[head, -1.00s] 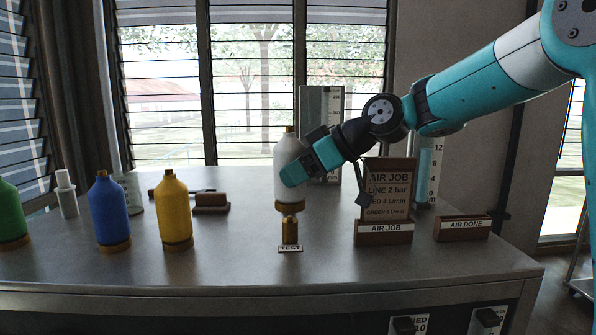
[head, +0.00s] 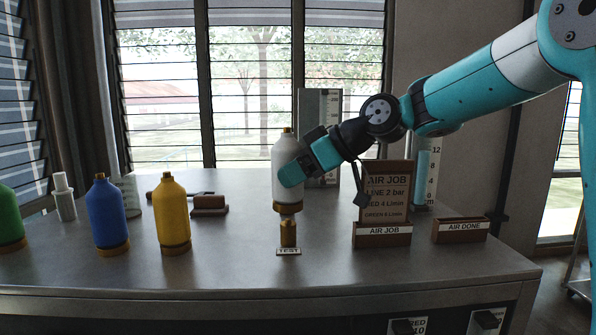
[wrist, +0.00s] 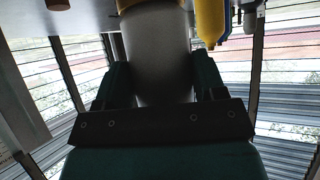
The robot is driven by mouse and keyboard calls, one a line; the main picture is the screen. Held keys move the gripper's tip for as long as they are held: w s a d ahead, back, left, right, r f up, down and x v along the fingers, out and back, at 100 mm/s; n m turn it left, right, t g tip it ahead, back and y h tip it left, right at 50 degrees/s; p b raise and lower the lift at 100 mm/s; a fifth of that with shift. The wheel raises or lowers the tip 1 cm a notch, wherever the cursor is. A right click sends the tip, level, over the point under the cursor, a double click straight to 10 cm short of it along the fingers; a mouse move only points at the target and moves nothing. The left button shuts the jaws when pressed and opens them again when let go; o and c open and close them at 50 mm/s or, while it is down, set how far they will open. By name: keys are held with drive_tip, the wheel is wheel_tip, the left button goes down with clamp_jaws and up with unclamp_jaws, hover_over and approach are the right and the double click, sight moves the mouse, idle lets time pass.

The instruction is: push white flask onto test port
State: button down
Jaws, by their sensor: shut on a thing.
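The white flask (head: 286,165) stands upright above the brass test port (head: 288,234), in line with it, its brass collar at the bottom. A short narrow piece shows between collar and port; I cannot tell how far they are joined. A TEST label (head: 288,252) lies at the port's foot. My gripper (head: 291,174) is shut on the flask's body from the right. In the wrist view, the flask (wrist: 155,50) sits between both fingers of my gripper (wrist: 160,85), its collar at the top edge. The port is not clear there.
Yellow (head: 172,215), blue (head: 108,215) and green (head: 8,218) flasks stand to the left on the bench (head: 230,262). The AIR JOB holder (head: 382,235) and AIR DONE tray (head: 460,231) are to the right. A grey gauge panel (head: 322,110) stands behind.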

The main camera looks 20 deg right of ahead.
drive_tip(key=shift+f+b, duration=1.35)
drive_tip(key=shift+f, duration=0.05)
drive_tip(key=shift+r, duration=0.1)
drive_tip(key=shift+c, duration=0.6)
unclamp_jaws()
wheel_tip(320, 180, up, 6)
drive_tip(key=s+d+p, duration=0.2)
drive_tip(key=p, duration=0.2)
drive_tip(key=shift+d, duration=0.25)
drive_tip(key=shift+s, duration=0.15)
